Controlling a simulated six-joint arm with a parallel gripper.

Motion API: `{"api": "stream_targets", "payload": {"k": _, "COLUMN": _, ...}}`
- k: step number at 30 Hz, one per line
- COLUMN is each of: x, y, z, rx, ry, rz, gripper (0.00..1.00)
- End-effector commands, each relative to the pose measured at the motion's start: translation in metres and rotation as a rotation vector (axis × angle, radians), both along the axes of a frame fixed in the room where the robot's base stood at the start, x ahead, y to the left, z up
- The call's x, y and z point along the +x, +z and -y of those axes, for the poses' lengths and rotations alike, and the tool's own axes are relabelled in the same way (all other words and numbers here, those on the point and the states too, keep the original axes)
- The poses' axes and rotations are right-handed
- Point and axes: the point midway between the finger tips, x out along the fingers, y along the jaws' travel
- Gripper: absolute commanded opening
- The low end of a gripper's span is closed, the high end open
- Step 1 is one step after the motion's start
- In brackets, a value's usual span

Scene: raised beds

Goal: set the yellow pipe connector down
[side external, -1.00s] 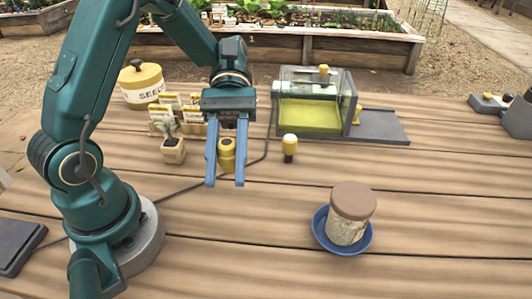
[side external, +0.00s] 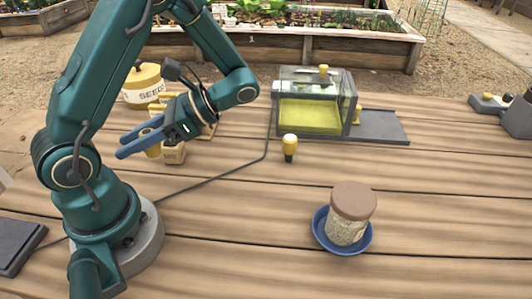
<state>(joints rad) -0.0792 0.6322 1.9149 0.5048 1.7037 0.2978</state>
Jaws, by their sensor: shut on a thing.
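The yellow pipe connector (side external: 152,151) is between the fingers of my gripper (side external: 126,144), which is shut on it. The fingers point left in the side view and partly cover the connector. The connector appears held in the air, just left of a small wooden block holder (side external: 173,154). Its height above the table cannot be told exactly.
A seed tin (side external: 143,80) and packet rack stand behind my gripper. A yellow-topped peg (side external: 290,145), a clear green-floored box (side external: 310,117) and a jar (side external: 350,205) on a blue saucer (side external: 322,240) are to the right. A cable crosses the table. The front middle is clear.

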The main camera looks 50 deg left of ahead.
Motion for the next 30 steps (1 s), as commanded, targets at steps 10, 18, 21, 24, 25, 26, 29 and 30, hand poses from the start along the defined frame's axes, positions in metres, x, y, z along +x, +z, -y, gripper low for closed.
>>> {"api": "stream_targets", "payload": {"k": 10, "x": 0.053, "y": 0.032, "z": -0.087, "rx": 0.004, "ry": -0.793, "rz": 0.005, "gripper": 0.00}}
{"api": "stream_targets", "payload": {"k": 18, "x": 0.083, "y": 0.050, "z": -0.104, "rx": 0.006, "ry": -1.063, "rz": 0.004, "gripper": 0.00}}
{"api": "stream_targets", "payload": {"k": 21, "x": 0.091, "y": 0.055, "z": -0.107, "rx": 0.006, "ry": -1.130, "rz": 0.003, "gripper": 0.00}}
{"api": "stream_targets", "payload": {"k": 24, "x": 0.099, "y": 0.059, "z": -0.109, "rx": 0.006, "ry": -1.193, "rz": 0.004, "gripper": 0.00}}
{"api": "stream_targets", "payload": {"k": 25, "x": 0.102, "y": 0.061, "z": -0.109, "rx": 0.006, "ry": -1.210, "rz": 0.004, "gripper": 0.00}}
{"api": "stream_targets", "payload": {"k": 26, "x": 0.104, "y": 0.062, "z": -0.110, "rx": 0.007, "ry": -1.228, "rz": 0.004, "gripper": 0.00}}
{"api": "stream_targets", "payload": {"k": 29, "x": 0.105, "y": 0.054, "z": -0.110, "rx": 0.000, "ry": -1.240, "rz": -0.007, "gripper": 0.00}}
{"api": "stream_targets", "payload": {"k": 30, "x": 0.106, "y": 0.051, "z": -0.110, "rx": 0.001, "ry": -1.240, "rz": -0.007, "gripper": 0.00}}
